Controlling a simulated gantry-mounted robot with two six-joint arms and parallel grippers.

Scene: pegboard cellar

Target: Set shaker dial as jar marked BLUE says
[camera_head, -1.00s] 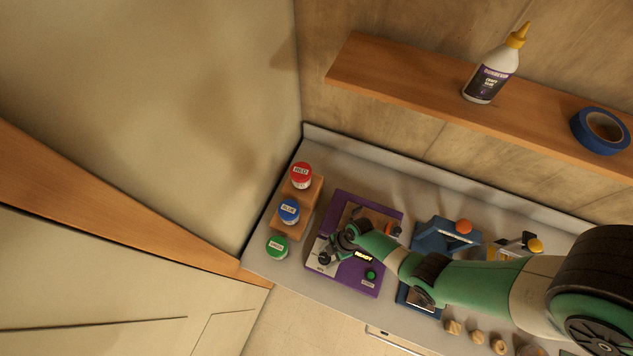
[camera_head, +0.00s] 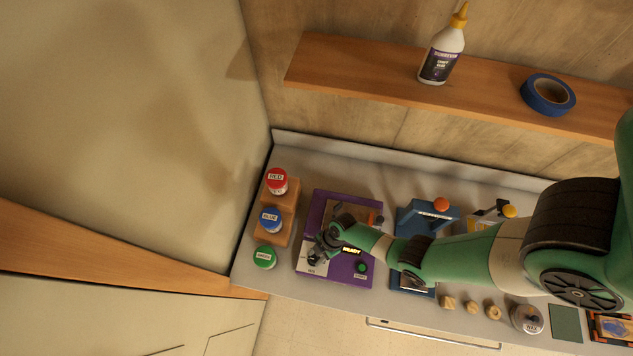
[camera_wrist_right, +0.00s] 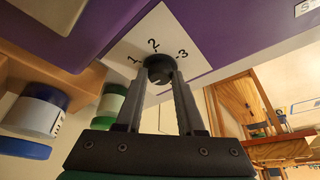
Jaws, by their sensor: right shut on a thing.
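The purple shaker (camera_head: 322,207) sits on the bench in the head view, with a lit READY display (camera_head: 352,251) and a green button (camera_head: 361,267). My right gripper (camera_head: 318,250) is at its front left. In the wrist view, my right gripper (camera_wrist_right: 160,78) is shut on the dark dial knob (camera_wrist_right: 159,70), in front of a white plate (camera_wrist_right: 185,48) marked 1, 2 and 3. I cannot tell which number the knob points to. The jar marked BLUE (camera_head: 271,221) stands on a wooden step left of the shaker; its setting is not readable. My left gripper is not in view.
A RED jar (camera_head: 277,181) stands behind the BLUE one, and a GREEN jar (camera_head: 264,258) in front. A blue device (camera_head: 412,224) with an orange knob is right of the shaker. A shelf (camera_head: 375,87) above holds a glue bottle (camera_head: 441,55) and blue tape (camera_head: 548,95).

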